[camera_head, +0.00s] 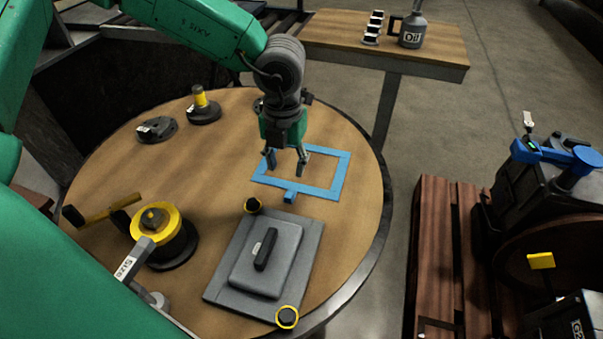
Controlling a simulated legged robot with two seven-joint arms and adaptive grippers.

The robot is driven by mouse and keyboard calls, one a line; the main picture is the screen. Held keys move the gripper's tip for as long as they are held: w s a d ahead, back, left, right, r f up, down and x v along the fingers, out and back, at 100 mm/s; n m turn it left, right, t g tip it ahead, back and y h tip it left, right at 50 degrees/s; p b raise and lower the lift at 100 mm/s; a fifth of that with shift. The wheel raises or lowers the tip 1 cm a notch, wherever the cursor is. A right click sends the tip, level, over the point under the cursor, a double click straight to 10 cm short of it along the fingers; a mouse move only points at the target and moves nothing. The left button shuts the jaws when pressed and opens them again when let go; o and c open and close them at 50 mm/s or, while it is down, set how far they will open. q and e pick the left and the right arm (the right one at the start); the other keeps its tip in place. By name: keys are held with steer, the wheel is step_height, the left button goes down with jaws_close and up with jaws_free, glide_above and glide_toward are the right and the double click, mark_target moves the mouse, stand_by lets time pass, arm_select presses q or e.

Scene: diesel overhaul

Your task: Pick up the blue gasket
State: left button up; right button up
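The blue gasket (323,191) is a flat rectangular frame with a small tab on its near side. It lies on the round wooden table (110,190), towards the right rim. My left gripper (285,172) points down over the left part of the gasket. Its two fingers are apart with nothing seen between them. I cannot tell whether the fingertips touch the gasket. The gripper hides part of the gasket's far left side. My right gripper is not in view.
A grey plate with a black handle (265,250) lies in front of the gasket. A yellow-black round part (165,235) and small dark parts (157,129) sit on the left. A side table (440,55) holds an oil can (412,30). A wooden pallet (437,250) stands right.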

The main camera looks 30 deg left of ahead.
arm_select(q)
steer(key=b, duration=0.1)
glide_above(289, 194)
steer(key=f, duration=0.5)
steer(key=shift+s+a+f, duration=0.1)
steer(key=shift+s+f, duration=0.05)
steer(key=shift+s, duration=0.05)
steer(key=f+b, duration=0.1)
steer(key=f, duration=0.4)
steer(key=shift+w+b, duration=0.2)
steer(key=shift+b, duration=0.1)
steer(key=shift+r, duration=0.1)
jaws_close()
